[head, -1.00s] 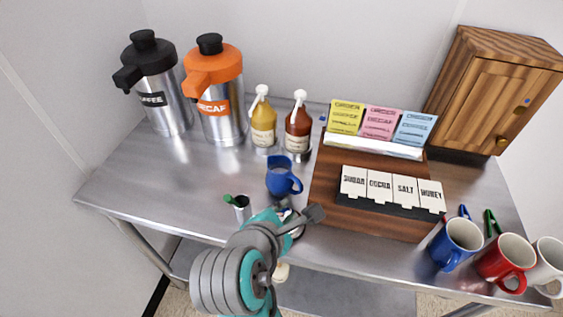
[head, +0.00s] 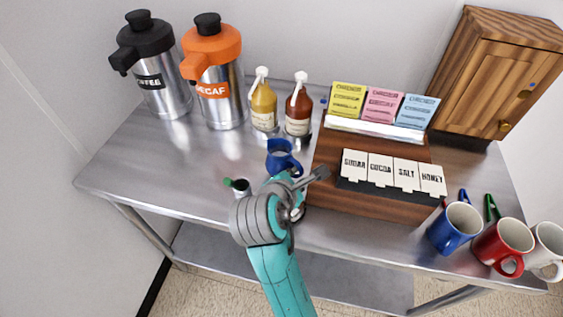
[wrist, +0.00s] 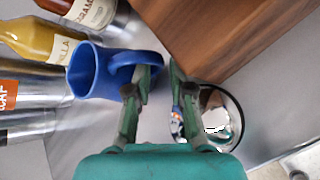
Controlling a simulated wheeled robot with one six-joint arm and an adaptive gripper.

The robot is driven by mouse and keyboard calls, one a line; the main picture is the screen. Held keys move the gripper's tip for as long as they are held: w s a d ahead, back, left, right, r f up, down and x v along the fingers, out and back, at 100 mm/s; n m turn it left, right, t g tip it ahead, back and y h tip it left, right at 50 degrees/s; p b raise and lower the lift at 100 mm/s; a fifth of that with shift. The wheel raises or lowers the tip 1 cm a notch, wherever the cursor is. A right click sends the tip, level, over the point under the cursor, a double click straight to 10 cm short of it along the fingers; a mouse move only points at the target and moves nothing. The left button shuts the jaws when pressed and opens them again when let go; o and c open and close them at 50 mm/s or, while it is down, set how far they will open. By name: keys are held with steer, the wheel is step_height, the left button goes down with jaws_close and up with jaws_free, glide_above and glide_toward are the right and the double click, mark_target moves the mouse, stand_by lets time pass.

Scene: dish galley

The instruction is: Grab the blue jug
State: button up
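The blue jug (head: 279,158) stands upright on the steel table, in front of the two syrup bottles. It also shows in the wrist view (wrist: 88,72), left of the fingers, with its handle loop towards them. My gripper (wrist: 157,76) is open, its two fingers apart. The left fingertip overlaps the jug's handle in the picture; I cannot tell whether it touches. Nothing is held between the fingers. In the head view my arm covers the table just in front of the jug, and the fingers are mostly hidden.
A shiny round metal vessel (wrist: 222,120) stands close to the right finger. A small steel cup with green (head: 239,187) is left of my arm. Syrup bottles (head: 264,108) stand behind the jug, the wooden board (head: 385,205) to its right. The table's left part is clear.

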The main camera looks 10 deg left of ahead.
steer(key=shift+w+f, duration=0.15)
steer(key=shift+w, duration=0.1)
jaws_close()
steer(key=shift+r, duration=0.2)
